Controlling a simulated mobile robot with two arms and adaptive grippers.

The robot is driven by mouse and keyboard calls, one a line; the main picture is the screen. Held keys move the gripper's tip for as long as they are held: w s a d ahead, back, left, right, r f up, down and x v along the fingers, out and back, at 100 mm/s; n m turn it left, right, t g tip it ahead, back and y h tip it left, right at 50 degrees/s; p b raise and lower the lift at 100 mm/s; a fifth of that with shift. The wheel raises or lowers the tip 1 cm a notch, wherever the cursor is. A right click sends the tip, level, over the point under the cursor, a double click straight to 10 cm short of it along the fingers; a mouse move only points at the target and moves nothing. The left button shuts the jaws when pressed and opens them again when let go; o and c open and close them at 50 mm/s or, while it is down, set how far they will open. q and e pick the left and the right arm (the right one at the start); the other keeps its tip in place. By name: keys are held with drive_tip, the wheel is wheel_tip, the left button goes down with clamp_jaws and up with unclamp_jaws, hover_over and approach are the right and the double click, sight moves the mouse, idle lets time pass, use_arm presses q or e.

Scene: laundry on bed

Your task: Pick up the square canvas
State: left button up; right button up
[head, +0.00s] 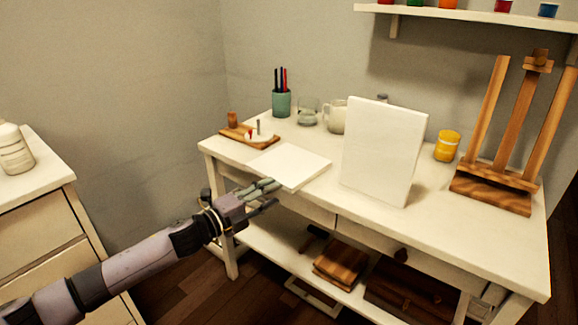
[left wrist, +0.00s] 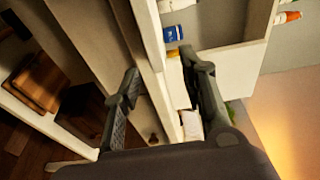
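A flat, square white canvas (head: 290,166) lies on the white desk near its front left edge. A taller white canvas (head: 384,150) stands upright on the desk to its right. My left gripper (head: 272,192) is at the desk's front edge, just in front of the flat canvas. In the left wrist view its two fingers (left wrist: 162,72) are spread apart with nothing gripped, and the desk's edge runs between them. A pale panel (left wrist: 236,72) shows beside the right-hand finger there; I cannot tell which canvas it is. My right gripper is out of view.
A wooden palette board (head: 249,138), a pen cup (head: 281,104), a glass (head: 307,112), a white pitcher (head: 336,117) and a yellow jar (head: 447,146) stand behind the canvases. A wooden easel (head: 512,130) is at right. A lower shelf (head: 276,250) holds wooden boxes.

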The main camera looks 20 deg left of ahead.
sight(285, 188)
use_arm(q)
drive_tip(key=shift+f+b+x, duration=0.15)
drive_tip(key=shift+b+x, duration=0.05)
drive_tip(key=shift+x, duration=1.2)
drive_tip(key=shift+f+b+x, duration=0.2)
drive_tip(key=shift+x, duration=1.2)
drive_tip(key=shift+w+a, duration=0.1)
clamp_jaws()
